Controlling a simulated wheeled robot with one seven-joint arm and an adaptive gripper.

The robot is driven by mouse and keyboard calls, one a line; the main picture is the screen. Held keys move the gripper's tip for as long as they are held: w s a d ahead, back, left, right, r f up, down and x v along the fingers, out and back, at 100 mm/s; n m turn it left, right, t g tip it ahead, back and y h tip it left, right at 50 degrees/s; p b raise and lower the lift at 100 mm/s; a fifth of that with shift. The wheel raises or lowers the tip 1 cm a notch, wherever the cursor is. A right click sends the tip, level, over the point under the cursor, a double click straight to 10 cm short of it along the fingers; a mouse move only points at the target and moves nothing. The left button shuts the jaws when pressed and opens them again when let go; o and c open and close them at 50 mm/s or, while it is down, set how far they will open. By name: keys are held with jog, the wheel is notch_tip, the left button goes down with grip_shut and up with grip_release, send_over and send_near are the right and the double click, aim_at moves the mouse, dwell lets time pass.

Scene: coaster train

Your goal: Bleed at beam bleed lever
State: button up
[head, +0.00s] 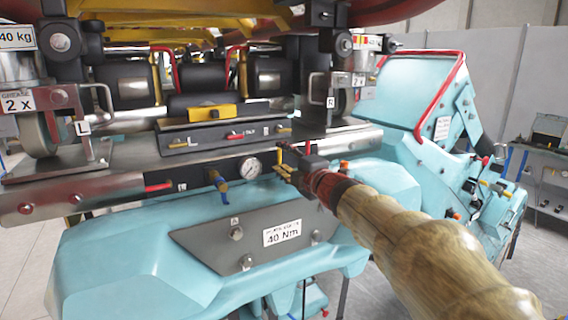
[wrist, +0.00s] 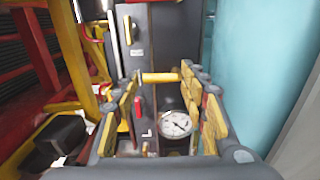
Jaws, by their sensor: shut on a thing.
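A yellow lever (wrist: 160,77) on the metal beam (head: 110,192) lies across between my fingertips in the wrist view. It is beside the round pressure gauge (head: 250,168), which also shows in the wrist view (wrist: 176,123). I read no label naming it as the bleed lever. My gripper (head: 284,172) reaches the beam just right of the gauge in the head view. The lever's mount is partly hidden.
A blue-handled valve (head: 220,184) and a red lever (head: 158,187) are on the beam left of the gauge. A control panel (head: 215,136) with yellow and red levers stands above. The teal housing (head: 130,265) bulges below the beam.

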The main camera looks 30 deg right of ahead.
jog(key=shift+f, duration=0.15)
jog(key=o, duration=1.2)
jog(key=s, duration=1.2)
jog(key=shift+d, duration=0.2)
